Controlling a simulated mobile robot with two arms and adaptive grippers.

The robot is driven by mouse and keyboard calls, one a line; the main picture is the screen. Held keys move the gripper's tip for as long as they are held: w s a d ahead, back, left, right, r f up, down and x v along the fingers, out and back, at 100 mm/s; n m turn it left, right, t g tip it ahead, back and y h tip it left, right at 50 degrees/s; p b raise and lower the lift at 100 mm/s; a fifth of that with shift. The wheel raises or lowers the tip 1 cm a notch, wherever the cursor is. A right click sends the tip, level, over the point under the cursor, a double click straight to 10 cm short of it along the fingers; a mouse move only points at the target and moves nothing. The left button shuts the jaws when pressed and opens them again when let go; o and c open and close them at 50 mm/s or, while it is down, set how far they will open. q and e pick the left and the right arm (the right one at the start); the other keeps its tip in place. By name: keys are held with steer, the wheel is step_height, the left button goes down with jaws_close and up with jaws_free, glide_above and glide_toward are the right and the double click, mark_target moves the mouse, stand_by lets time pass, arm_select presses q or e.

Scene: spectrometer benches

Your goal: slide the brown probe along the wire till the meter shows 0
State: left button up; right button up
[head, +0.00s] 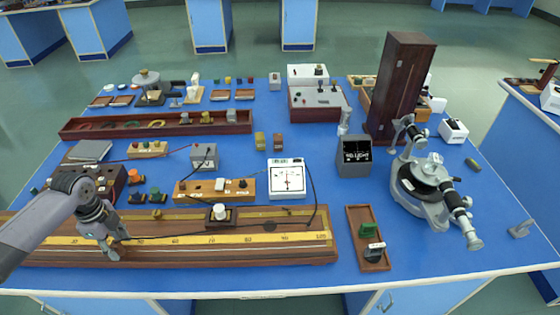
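A long wooden metre-scale board (290,252) lies along the front left of the blue bench, with a yellow scale strip; the wire is too thin to make out. The white meter (288,190) stands behind its right part; its pointer looks roughly upright, but the reading is too small to tell. My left gripper (112,252) points down over the board's left part; its finger gap is not clear. A dark lead runs right from beside it. I cannot make out the brown probe there. A brown block with a white knob (219,211) sits on the board's back edge. My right gripper is out of view.
A wooden strip with terminals (243,190) lies behind the board. A wooden tray (355,215) stands right of it, then a spectrometer (425,185) and a tall dark wooden case (398,85). A lead loops down from the meter. Bare bench shows at the front right.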

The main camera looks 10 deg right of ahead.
arm_select(q)
step_height(320, 180, up, 12)
steer(key=s+d+f+n, duration=0.1)
steer(key=s+d+f, duration=0.2)
steer(key=d, duration=0.3)
steer(key=s+d+f+n+t+h, duration=0.1)
steer(key=s+d+f, duration=0.3)
steer(key=d, duration=0.3)
steer(key=s+d+f+n, duration=0.2)
steer(key=s+d+f, duration=0.2)
steer(key=d+f, duration=0.2)
steer(key=shift+s+d+t+h, duration=0.1)
steer(key=shift+d+t+h, duration=0.05)
steer(key=shift+t+h, duration=0.15)
steer(key=s+a+n+t+y, duration=0.1)
steer(key=s+a+n+t, duration=0.1)
steer(key=s+n, duration=1.2)
step_height(320, 180, down, 26)
steer(key=s+r+m+g, duration=0.1)
steer(key=s, duration=0.2)
steer(key=s+a+f+g, duration=0.1)
steer(key=s+a+f, duration=0.2)
steer(key=s+f, duration=1.3)
steer(key=shift+s+a+f+g+y, duration=0.2)
steer(key=shift+f+g+y, duration=0.1)
steer(key=shift+f, duration=0.15)
